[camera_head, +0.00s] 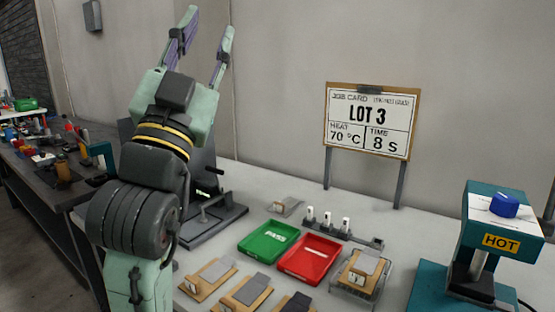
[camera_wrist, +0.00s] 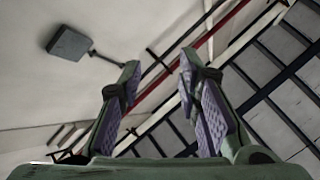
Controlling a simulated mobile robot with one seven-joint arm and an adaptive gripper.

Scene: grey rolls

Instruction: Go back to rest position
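My gripper (camera_head: 203,42) is raised high at the left in the head view, its fingers pointing up toward the wall. The two fingers stand apart with nothing between them. In the wrist view my gripper (camera_wrist: 158,88) also shows open and empty, with the ceiling and upper walls behind it. My arm rises in front of the bench at left and hides part of the dark machine (camera_head: 210,205) behind it.
The bench (camera_head: 395,225) carries a green tray (camera_head: 268,242), a red tray (camera_head: 307,259), several wooden plates with grey pieces, and a teal HOT press (camera_head: 490,240) at right. A LOT 3 card (camera_head: 368,122) stands behind. A cluttered side table (camera_head: 60,185) is at left.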

